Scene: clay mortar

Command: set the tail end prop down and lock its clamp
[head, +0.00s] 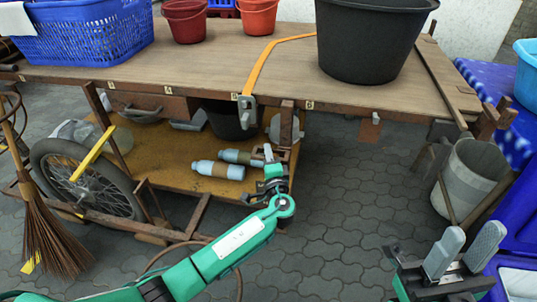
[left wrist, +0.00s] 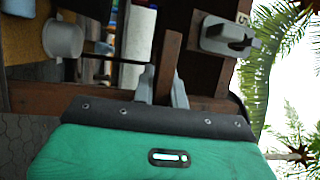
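A brown wooden bar, which I take for the tail end prop (left wrist: 170,55), runs between the fingers of my left gripper (left wrist: 164,82). The fingers lie close along both sides of the bar. In the head view my left gripper (head: 271,165) is below the cart's edge, beside a brown post, and hides much of the bar. A grey clamp with a lever (head: 247,112) sits on the cart's edge above the gripper. It also shows in the left wrist view (left wrist: 228,40); whether it is locked I cannot tell. My right gripper (head: 466,243) is open and empty at lower right.
The cart's wooden top (head: 200,62) carries a blue basket (head: 85,35), red buckets, a large black tub (head: 368,38) and an orange strap (head: 265,62). A lower shelf (head: 165,172) holds bottles. A grey bucket (head: 470,180) stands at right. The paving between is clear.

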